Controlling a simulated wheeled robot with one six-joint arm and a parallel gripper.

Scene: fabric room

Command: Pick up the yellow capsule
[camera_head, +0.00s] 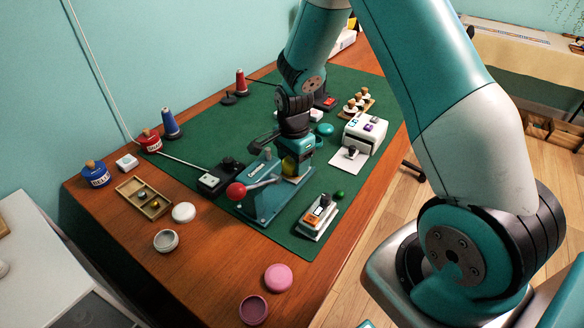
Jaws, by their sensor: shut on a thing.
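The yellow capsule (290,166) shows just under my gripper (292,160), near the middle of the table. My gripper points down and is shut on the capsule, and my wrist hides the capsule's upper part. The capsule is right beside the teal press (262,205) with its red-knobbed lever. I cannot tell whether the capsule touches the press or a surface beneath it.
A white machine (365,132) stands right of my gripper, and a small switch box (317,216) stands in front. A black box (220,177) is to the left. Spools, jars, a wooden tray (143,198) and round lids lie around the green mat (205,142).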

